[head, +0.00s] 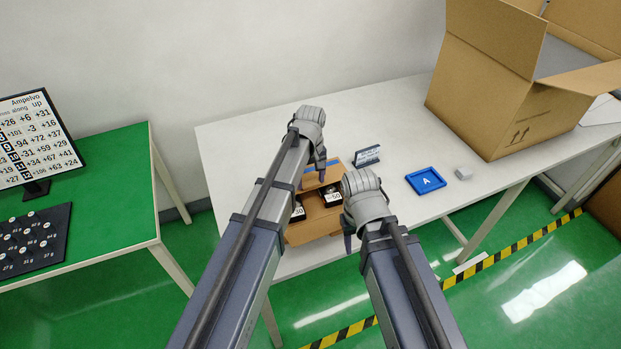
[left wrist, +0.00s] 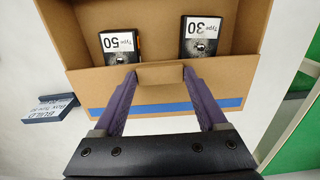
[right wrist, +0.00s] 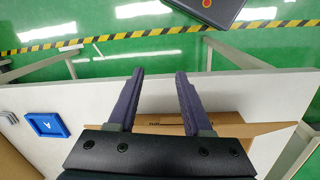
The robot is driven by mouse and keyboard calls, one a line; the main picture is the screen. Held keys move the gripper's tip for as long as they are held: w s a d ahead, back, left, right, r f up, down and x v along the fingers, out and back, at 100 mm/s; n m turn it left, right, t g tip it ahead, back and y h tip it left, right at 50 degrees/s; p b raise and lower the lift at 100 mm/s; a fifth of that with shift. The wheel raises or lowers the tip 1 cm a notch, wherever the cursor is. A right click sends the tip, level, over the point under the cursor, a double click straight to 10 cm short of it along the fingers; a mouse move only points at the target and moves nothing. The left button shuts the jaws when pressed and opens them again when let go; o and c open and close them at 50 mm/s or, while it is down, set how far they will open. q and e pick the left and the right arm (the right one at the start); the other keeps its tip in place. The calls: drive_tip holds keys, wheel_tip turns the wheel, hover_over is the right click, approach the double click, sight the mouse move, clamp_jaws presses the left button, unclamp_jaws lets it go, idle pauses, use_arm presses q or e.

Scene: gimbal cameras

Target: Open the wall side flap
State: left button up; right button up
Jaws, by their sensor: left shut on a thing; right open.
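A small open cardboard box (head: 308,232) stands on the white table. Its wall side flap (left wrist: 90,88), with a blue stripe, shows in the left wrist view. My left gripper (head: 321,174) is at that side, its fingers on either side of a raised cardboard tab (left wrist: 160,76) on the flap; it is shut on the flap there. Inside the box lie two black items, Type 50 (left wrist: 121,45) and Type 30 (left wrist: 203,36). My right gripper (head: 348,240) is open and empty above the table's front edge, beside the box. Its view shows part of the box's cardboard (right wrist: 225,128).
A blue tray marked A (head: 426,181), a small grey block (head: 463,174) and a dark BUILD sign (head: 367,155) stand right of the box. A large cardboard box (head: 500,95) stands further right. A green table (head: 90,210) with a screen is at left.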

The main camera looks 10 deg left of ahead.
use_arm(q)
clamp_jaws()
drive_tip(key=shift+w+r, duration=0.15)
